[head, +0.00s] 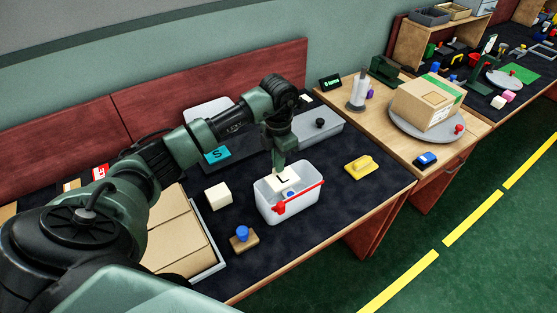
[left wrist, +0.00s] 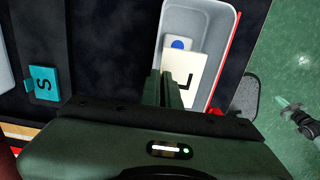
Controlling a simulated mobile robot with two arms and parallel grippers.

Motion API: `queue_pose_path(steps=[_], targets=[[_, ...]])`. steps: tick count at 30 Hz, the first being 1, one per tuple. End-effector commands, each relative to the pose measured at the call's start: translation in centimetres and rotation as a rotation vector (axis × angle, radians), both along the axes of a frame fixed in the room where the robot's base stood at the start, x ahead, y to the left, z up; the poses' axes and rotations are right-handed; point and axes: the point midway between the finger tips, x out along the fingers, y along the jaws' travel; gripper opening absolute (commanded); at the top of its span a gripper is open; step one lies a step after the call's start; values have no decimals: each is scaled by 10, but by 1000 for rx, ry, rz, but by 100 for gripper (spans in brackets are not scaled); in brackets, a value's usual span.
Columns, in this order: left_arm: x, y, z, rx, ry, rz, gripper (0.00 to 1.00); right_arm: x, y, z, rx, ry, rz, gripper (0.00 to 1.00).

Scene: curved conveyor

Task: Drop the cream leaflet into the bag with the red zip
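The bag with the red zip (head: 263,205) is an open, pale, box-like container on the dark mat, with a red strip along its front edge. My left gripper (head: 279,168) is above its opening, fingers pointing down. Its fingers (left wrist: 169,88) are closed on one edge of the cream leaflet (left wrist: 190,78), marked with a black L. The leaflet (head: 284,181) is at the mouth of the bag; its exact height is hard to tell. A white item with a blue dot (left wrist: 179,43) lies inside the bag. What seems to be my right gripper (left wrist: 288,107) shows small over the floor.
A cream block (head: 218,195) and a wooden piece with a blue knob (head: 243,238) stand left of the bag. A teal S card (head: 217,154) lies behind. A yellow object (head: 361,167) is to the right.

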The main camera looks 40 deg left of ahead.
Motion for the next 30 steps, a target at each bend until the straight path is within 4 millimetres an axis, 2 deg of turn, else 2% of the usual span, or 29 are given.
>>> queue_pose_path(steps=[5,8,9,20,30], targets=[[0,0,1,0,-1,-1,0,0,0,1,0,-1,0,0],[0,0,1,0,-1,-1,25,0,0,1,0,-1,0,0],[0,0,1,0,-1,-1,28,0,0,1,0,-1,0,0],[1,0,5,1,-4,-1,28,0,0,-1,0,0,0,0],[1,0,58,1,-5,-2,28,0,1,-13,1,1,0,0]])
